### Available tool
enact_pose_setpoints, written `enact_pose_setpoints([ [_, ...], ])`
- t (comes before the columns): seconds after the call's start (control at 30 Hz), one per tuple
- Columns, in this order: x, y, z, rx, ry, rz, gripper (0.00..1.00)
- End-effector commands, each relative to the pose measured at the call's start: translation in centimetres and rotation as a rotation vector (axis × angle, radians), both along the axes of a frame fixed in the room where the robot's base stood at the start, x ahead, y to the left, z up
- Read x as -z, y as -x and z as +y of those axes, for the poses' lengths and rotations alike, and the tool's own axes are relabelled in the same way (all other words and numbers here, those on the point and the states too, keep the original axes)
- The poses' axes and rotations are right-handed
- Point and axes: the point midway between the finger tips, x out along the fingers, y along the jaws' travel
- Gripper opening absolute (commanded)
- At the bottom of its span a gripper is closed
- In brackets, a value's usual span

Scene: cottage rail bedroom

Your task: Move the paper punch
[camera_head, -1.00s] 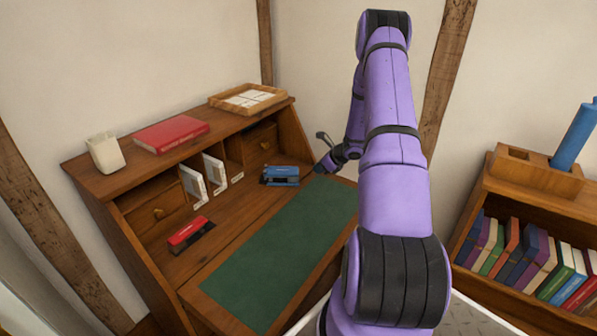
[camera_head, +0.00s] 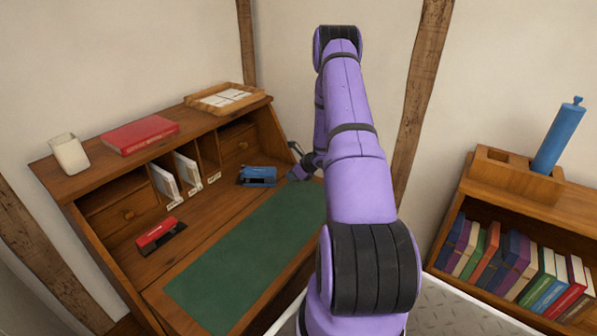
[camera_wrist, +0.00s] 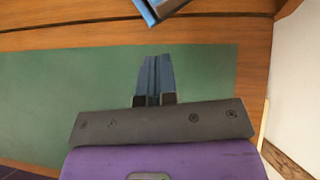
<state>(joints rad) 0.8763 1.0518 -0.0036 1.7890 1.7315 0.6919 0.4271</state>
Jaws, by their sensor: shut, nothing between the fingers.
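A blue desk device with a dark base (camera_head: 258,176), which looks like the paper punch, stands on the wooden desk just beyond the green mat. A part of it also shows at the top edge of the wrist view (camera_wrist: 158,8). A red and black device (camera_head: 160,235), perhaps a stapler, lies farther left on the desk. My gripper (camera_head: 297,173) is just right of the blue device, partly hidden by my arm. In the wrist view my gripper (camera_wrist: 155,72) is shut and empty over the green mat, apart from the blue device.
The green mat (camera_head: 245,255) is clear. Letter slots with white papers (camera_head: 187,168) stand behind it. A red book (camera_head: 140,135), white cup (camera_head: 69,154) and wooden tray (camera_head: 224,98) sit on top. A bookcase (camera_head: 520,195) is at right.

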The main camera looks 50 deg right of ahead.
Motion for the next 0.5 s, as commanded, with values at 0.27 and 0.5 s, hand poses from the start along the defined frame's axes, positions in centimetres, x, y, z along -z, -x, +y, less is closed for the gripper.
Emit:
enact_pose_setpoints([
  [0.27, 1.5, -3.8, 0.9, -0.002, 0.001, 0.0, 0.0],
  [0.5, 1.5, -5.3, 1.2, 0.0, 0.0, 0.0, 0.0],
])
